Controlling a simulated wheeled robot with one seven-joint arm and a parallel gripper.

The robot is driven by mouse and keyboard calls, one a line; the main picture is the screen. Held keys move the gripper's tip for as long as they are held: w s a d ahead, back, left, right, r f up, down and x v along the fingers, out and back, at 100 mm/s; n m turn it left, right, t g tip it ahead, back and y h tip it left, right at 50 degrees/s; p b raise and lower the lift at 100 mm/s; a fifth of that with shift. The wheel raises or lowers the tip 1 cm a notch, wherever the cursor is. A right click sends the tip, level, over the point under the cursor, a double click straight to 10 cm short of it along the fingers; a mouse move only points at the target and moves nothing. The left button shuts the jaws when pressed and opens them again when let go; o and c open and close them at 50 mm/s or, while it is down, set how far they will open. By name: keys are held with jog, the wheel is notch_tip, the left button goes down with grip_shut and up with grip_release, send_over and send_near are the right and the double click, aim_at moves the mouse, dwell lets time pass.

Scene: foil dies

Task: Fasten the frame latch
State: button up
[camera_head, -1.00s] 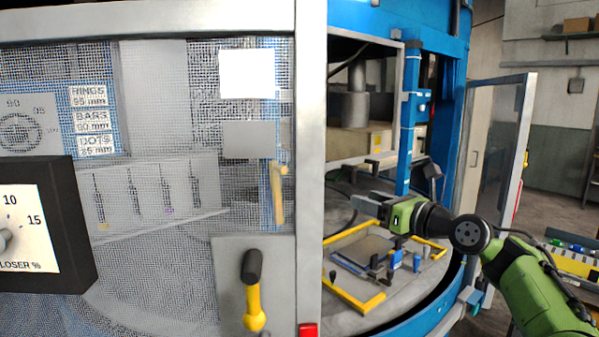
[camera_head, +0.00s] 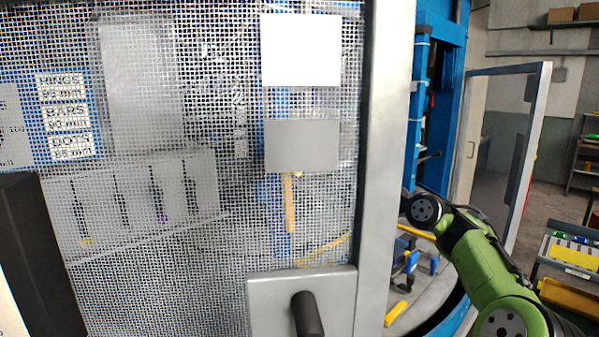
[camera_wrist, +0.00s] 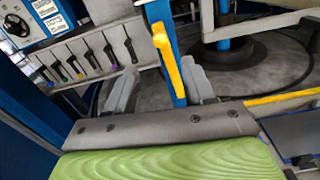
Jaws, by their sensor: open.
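In the wrist view my gripper (camera_wrist: 160,86) is open, with its two grey fingers apart. A yellow lever (camera_wrist: 167,62) on a blue post (camera_wrist: 178,88) shows between and beyond the fingers; I cannot tell whether they touch it. A yellow lever also shows through the mesh in the head view (camera_head: 290,208). I cannot tell for certain that this lever is the frame latch. In the head view the door's upright hides my gripper, and only my green arm shows at the right.
The mesh door's grey upright (camera_head: 388,150) stands close to my arm. A grey plate (camera_head: 265,300) carries a dark handle (camera_head: 307,314). Hanging tools (camera_wrist: 88,58) line a panel at the wrist view's upper left. A yellow bar (camera_wrist: 285,97) runs at its right.

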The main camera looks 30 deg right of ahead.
jog(key=w, duration=0.4)
jog(key=w+a+p, duration=0.1)
jog(key=w, duration=0.3)
jog(key=w+p, duration=0.1)
jog(key=w, duration=0.3)
jog(key=shift+w+a+f, duration=0.1)
jog(key=shift+w+a, duration=0.1)
jog(key=shift+a, duration=0.2)
jog(key=shift+s, duration=0.1)
jog(key=shift+c, duration=0.2)
grip_shut()
